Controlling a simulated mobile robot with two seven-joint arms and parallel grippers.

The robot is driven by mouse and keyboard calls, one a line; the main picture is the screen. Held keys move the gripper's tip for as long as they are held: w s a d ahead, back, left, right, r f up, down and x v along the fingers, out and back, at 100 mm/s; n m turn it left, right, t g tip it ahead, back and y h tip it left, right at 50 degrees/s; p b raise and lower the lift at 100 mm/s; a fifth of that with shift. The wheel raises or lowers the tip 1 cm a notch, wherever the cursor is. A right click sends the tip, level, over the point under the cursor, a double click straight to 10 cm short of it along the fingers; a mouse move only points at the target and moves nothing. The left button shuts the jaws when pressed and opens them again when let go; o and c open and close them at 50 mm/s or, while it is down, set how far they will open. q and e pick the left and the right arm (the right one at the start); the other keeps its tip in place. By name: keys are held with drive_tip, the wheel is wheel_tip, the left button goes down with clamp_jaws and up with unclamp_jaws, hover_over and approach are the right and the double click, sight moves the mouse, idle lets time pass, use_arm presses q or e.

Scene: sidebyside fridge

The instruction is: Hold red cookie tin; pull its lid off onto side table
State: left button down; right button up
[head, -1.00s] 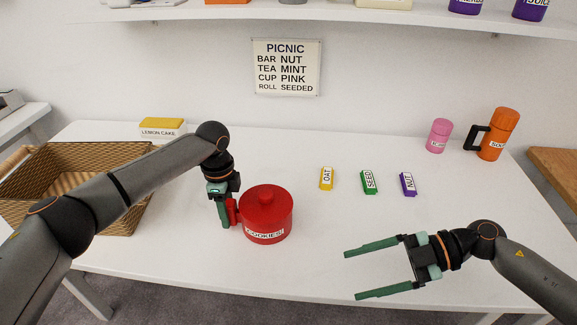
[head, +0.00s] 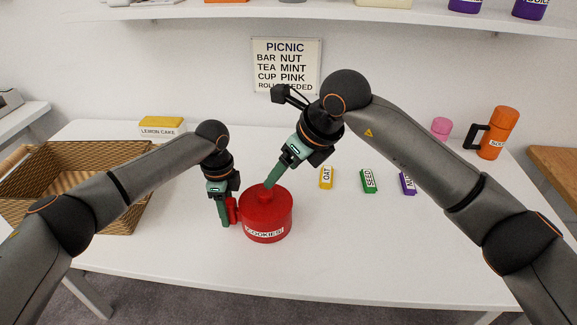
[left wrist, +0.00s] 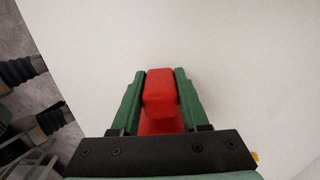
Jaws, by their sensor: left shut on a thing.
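The red cookie tin (head: 266,222) stands upright on the white table, its "COOKIES" label facing the front. Its red lid (head: 280,200) sits on top. My left gripper (head: 228,214) is shut on the tin's red side handle; the left wrist view shows the handle (left wrist: 161,95) between both fingers. My right gripper (head: 270,184) reaches down from the upper right with its fingertips at the lid's knob. The fingers overlap in this view and hide the knob, so I cannot tell whether they are closed on it.
A wicker basket (head: 128,215) stands on the left, with a lemon cake box (head: 162,127) behind. OAT (head: 326,178), SEED (head: 368,181) and NUT (head: 406,184) bars lie right of the tin. An orange flask (head: 497,135) and pink cup (head: 441,127) stand farther right. The front table is clear.

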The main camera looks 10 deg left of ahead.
sight(267, 192)
drive_tip(key=x, duration=1.1)
drive_tip(key=shift+s, duration=0.1)
drive_tip(key=shift+d, duration=0.1)
clamp_jaws()
idle(0.6)
